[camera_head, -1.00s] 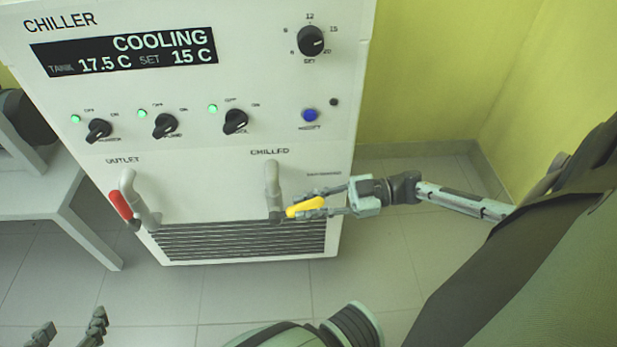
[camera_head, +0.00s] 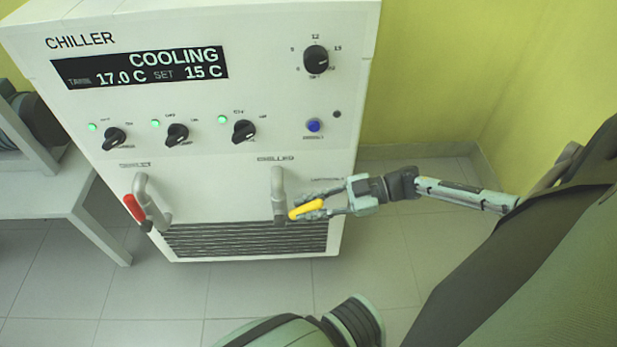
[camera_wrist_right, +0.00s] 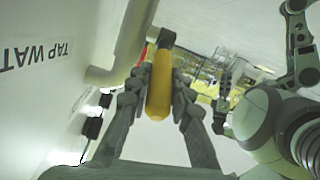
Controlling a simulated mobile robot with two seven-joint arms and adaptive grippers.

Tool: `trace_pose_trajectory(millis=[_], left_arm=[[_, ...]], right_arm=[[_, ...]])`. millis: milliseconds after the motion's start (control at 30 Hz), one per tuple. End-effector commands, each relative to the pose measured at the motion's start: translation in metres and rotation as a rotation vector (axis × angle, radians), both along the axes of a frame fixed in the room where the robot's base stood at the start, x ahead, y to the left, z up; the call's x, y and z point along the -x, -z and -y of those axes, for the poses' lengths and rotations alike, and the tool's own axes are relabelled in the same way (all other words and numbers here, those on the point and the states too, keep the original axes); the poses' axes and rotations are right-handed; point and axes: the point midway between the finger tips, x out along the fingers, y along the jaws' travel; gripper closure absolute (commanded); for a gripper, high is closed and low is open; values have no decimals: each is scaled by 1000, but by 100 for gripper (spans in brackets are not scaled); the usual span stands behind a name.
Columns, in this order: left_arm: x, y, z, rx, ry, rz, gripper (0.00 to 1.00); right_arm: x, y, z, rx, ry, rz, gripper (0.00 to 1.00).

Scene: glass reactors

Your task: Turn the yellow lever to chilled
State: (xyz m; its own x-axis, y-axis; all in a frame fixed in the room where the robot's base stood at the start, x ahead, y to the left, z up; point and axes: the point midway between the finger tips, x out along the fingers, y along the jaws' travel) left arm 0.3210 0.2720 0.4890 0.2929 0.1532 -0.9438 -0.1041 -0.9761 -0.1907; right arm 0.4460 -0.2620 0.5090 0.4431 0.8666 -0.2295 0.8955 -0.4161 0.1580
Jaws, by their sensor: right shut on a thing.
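The chiller (camera_head: 230,215) is a white cabinet whose display reads COOLING, 17.0 C and set 15 C. The yellow lever (camera_head: 305,209) is at the foot of the grey pipe (camera_head: 278,190) under the label CHILLED, and it points right, towards the partly hidden label on that side. My right gripper (camera_head: 318,203) is shut on the yellow lever. In the right wrist view the lever (camera_wrist_right: 159,92) lies between the two fingers, with TAP WATER lettering on the panel at left. My left gripper is not in the head view now.
A red lever (camera_head: 134,208) is on the outlet pipe (camera_head: 152,200) at the left. Knobs and a blue button (camera_head: 314,125) are above the pipes. A grey table (camera_head: 60,200) stands at the left. The floor in front of the chiller is clear.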

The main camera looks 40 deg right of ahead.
Motion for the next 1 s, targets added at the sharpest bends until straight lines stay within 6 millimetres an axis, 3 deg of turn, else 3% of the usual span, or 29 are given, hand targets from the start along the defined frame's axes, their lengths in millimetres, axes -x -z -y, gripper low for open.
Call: trace_pose_trajectory(millis=[433, 467, 600, 1000], left_arm=[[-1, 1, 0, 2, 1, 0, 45], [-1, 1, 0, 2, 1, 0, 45], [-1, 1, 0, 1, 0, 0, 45], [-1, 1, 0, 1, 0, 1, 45]], right_arm=[[0, 1, 2, 8, 1, -2, 100], [0, 1, 2, 8, 1, -2, 76], [0, 1, 2, 5, 1, -2, 58], [4, -1, 8, 4, 1, -3, 58]])
